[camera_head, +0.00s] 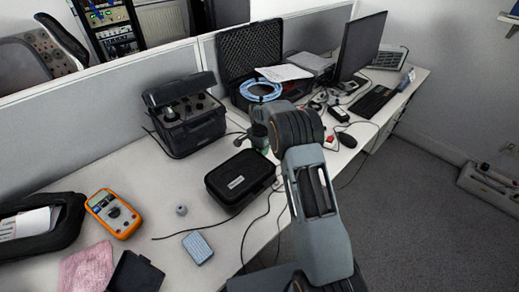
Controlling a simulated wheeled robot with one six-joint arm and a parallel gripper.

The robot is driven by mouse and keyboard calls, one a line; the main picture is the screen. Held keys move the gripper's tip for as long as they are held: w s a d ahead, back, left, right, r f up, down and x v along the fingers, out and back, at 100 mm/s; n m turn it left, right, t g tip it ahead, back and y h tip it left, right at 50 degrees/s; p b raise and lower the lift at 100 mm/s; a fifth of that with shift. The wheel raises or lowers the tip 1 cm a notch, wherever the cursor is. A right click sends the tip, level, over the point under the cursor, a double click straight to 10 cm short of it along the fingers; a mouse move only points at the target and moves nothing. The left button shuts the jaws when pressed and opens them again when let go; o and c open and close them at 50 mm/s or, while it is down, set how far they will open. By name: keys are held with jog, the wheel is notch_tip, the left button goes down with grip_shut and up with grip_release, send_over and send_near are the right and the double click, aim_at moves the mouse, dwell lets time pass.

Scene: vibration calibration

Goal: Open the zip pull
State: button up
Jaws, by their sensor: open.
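A black zip case (226,194) with a small pale label lies closed on the desk, left of my arm. Its zip runs around the side, but the zip pull is too small to make out for certain. My gripper (243,139) is at the far end of my arm, just beyond the case's back edge and apart from it.
An orange multimeter (114,213), a grey-blue block (198,247) and a small grey knob (181,210) lie left of the case. A black instrument box (187,125) and an open foam-lined case (249,51) stand behind. Loose cables cross the desk near its front edge.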

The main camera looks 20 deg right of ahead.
notch_tip(320, 180, up, 14)
dwell(0.6)
jog(key=shift+f, duration=0.1)
dwell(0.4)
jog(key=s+f+n, duration=0.3)
jog(key=f+n, duration=0.1)
jog(key=s+r+n+t, duration=0.1)
jog(key=s+r+n, duration=0.1)
jog(key=s, duration=0.7)
jog(key=s+a+r+n+t+p, duration=0.1)
jog(key=s+r+n, duration=0.2)
jog(key=s, duration=0.7)
jog(key=s+r+n+t+p, duration=0.1)
jog(key=s+r+n, duration=0.2)
jog(key=s+r, duration=0.3)
jog(key=s, duration=0.3)
jog(key=shift+s+a+t, duration=0.3)
jog(key=shift+a, duration=0.05)
